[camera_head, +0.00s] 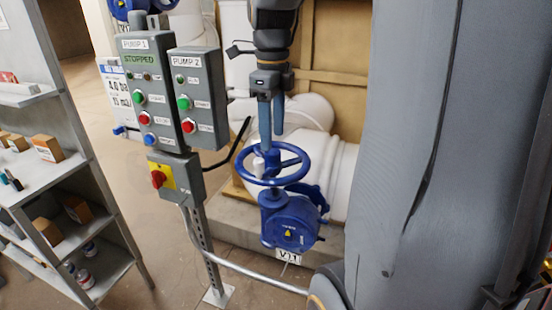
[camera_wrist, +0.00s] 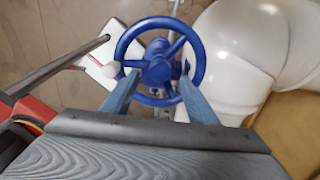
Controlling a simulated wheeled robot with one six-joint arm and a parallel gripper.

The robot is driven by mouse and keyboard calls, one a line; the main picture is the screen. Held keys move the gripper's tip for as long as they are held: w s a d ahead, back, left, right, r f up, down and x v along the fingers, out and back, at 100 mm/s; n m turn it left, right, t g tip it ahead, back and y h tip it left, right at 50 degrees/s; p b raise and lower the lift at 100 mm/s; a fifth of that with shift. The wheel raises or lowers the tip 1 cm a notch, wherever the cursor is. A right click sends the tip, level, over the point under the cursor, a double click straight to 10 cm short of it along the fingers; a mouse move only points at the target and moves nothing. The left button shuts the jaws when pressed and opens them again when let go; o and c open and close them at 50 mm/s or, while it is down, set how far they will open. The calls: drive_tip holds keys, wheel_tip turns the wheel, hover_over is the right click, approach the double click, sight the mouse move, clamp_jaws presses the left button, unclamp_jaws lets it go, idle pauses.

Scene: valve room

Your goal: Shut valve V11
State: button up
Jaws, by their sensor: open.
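Valve V11 has a blue handwheel (camera_head: 246,168) lying roughly level above a blue valve body (camera_head: 290,222). A tag (camera_head: 288,256) marked V11 hangs below the body. My gripper (camera_head: 271,140) points down over the wheel from above. Its two blue-grey fingers are apart, and their tips are close to the wheel's hub and spokes. In the wrist view the wheel (camera_wrist: 202,66) sits between and beyond the fingers of my gripper (camera_wrist: 155,82), one finger on each side of the hub. I cannot tell whether the tips touch the wheel. The valve stem is hidden.
Control boxes labelled PUMP 1 (camera_head: 150,80), reading STOPPED, and PUMP 2 (camera_head: 197,90) stand on a post left of the valve. A red rotary switch (camera_head: 158,179) is below them. White pipes (camera_head: 322,165) lie behind the wheel. A shelf (camera_head: 80,170) stands at far left.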

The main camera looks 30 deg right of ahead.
drive_tip(key=n+p, duration=0.2)
drive_tip(key=n, duration=0.1)
drive_tip(key=shift+r, duration=0.15)
drive_tip(key=n+p, duration=0.2)
drive_tip(key=n, duration=0.2)
drive_tip(key=n+p, duration=0.3)
drive_tip(key=n, duration=0.2)
drive_tip(key=n+p, duration=0.1)
drive_tip(key=n, duration=0.3)
drive_tip(key=shift+p, duration=0.3)
drive_tip(key=shift+f, duration=0.2)
